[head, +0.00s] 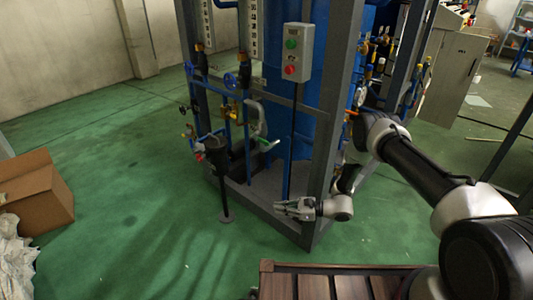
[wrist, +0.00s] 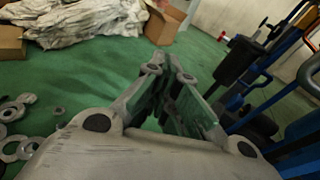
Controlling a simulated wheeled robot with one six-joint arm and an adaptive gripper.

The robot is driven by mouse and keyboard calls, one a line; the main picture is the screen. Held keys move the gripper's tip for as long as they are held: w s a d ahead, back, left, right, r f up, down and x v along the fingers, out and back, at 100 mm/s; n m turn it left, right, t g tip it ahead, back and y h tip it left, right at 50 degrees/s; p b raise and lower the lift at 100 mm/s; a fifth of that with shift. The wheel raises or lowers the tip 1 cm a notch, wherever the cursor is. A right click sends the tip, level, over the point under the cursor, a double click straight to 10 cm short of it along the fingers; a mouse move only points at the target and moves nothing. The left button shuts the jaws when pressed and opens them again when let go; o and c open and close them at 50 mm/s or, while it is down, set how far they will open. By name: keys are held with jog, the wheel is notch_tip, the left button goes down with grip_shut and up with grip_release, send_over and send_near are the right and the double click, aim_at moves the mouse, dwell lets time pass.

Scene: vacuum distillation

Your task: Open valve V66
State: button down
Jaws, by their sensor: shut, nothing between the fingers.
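Valves sit on the pipework of a blue-framed rig in the head view. They include a blue handwheel (head: 230,80), a green-tipped lever (head: 270,145) and a small red handle (head: 200,156). No label is readable, so I cannot tell which is V66. My gripper (head: 279,206) is low in front of the rig, pointing left, below the valves and apart from them. In the wrist view, my gripper (wrist: 168,70) is shut and empty, with its fingertips close together. Blue pipes and a red handle (wrist: 264,80) show to its right.
A control box (head: 297,53) with green and red buttons hangs on the rig. A dark post (head: 222,185) stands on the floor before the valves. A cardboard box (head: 38,193) is at the left. Metal rings (wrist: 15,115) show in the wrist view. Green floor is clear between.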

aim_at(260, 140)
jog(key=w+r+m+t, duration=0.2)
jog(key=w+t, duration=0.3)
jog(key=w, duration=0.3)
jog(key=w+r+m+t, duration=0.3)
jog(key=w+m+t, duration=0.2)
jog(key=w, duration=0.2)
jog(key=shift+w+d+t, duration=0.35)
jog(key=shift+d+t, duration=0.05)
jog(key=shift+d, duration=0.05)
jog(key=w+a+r, duration=0.6)
jog(key=a, duration=0.1)
jog(key=shift+a+r, duration=0.25)
jog(key=shift+a, duration=0.1)
jog(key=shift+d+r, duration=0.1)
jog(key=shift+r, duration=0.05)
jog(key=shift+r, duration=0.15)
